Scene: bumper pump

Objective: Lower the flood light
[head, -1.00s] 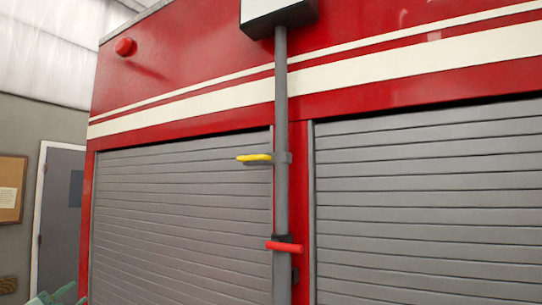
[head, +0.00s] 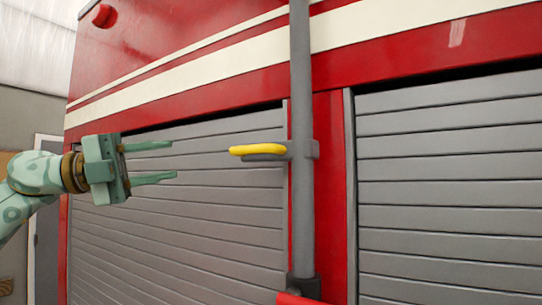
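The grey pole (head: 302,205) of the flood light stands upright against the red truck. The light's head is out of view above. A yellow handle (head: 258,150) sticks out to the left from a grey collar (head: 312,149) on the pole. A red handle (head: 298,299) shows at the bottom edge, at the pole's lower clamp, partly cut off. My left gripper (head: 175,161) is to the left of the yellow handle at about its height in the picture. Its two fingers are apart, with nothing between them. My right gripper is not in view.
The red truck side (head: 245,95) has white stripes and grey roller shutters (head: 450,200) on both sides of the pole. A red lamp (head: 104,16) sits at the upper left. A grey door (head: 48,230) is behind my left arm.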

